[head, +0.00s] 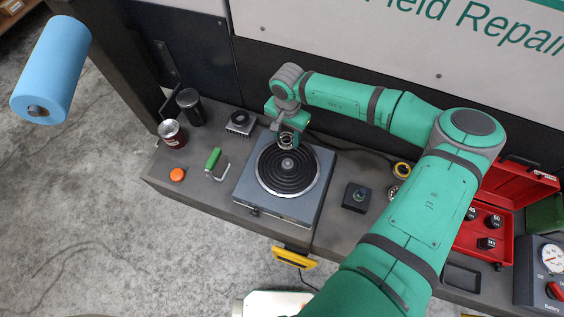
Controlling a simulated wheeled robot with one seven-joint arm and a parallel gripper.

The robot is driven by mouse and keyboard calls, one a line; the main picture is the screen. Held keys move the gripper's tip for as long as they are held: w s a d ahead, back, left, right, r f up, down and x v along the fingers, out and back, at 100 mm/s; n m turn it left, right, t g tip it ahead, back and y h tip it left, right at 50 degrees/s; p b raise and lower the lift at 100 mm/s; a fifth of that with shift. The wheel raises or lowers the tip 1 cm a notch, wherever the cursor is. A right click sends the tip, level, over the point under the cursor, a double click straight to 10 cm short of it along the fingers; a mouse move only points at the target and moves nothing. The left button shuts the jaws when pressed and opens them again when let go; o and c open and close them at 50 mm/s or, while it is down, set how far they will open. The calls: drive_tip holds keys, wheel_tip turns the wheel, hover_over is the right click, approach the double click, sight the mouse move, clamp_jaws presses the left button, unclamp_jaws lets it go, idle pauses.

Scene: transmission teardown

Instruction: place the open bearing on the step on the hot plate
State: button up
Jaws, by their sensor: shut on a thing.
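The hot plate (244,196) is a grey box with a round black ringed top on the bench. A stepped piece with a light centre (288,163) shows at the middle of the rings. My gripper (287,141) points down over the back part of the hot plate. It is shut on a small metal ring, the open bearing (286,142), which shows just behind the centre. I cannot tell how high the bearing is above the plate.
A green-handled tool (213,158), an orange cap (177,174) and cans (172,133) stand left of the hot plate. A red case (500,205) is further right.

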drive_tip(key=s+a+r+m, duration=0.1)
drive_tip(key=s+r+m, duration=0.5)
drive_tip(key=s+m, duration=0.6)
drive_tip(key=s+r+m, duration=0.5)
drive_tip(key=s+m, duration=0.4)
drive_tip(key=m, duration=0.7)
hover_over(288, 163)
drive_tip(key=f, duration=0.8)
drive_tip(key=shift+s+a+f, duration=0.1)
drive_tip(key=shift+s+f, duration=0.2)
drive_tip(key=shift+f, duration=0.05)
drive_tip(key=shift+w+f, duration=0.35)
drive_tip(key=shift+f, duration=1.6)
drive_tip(key=shift+f, duration=0.15)
drive_tip(key=o, duration=1.2)
drive_tip(key=shift+c, duration=0.2)
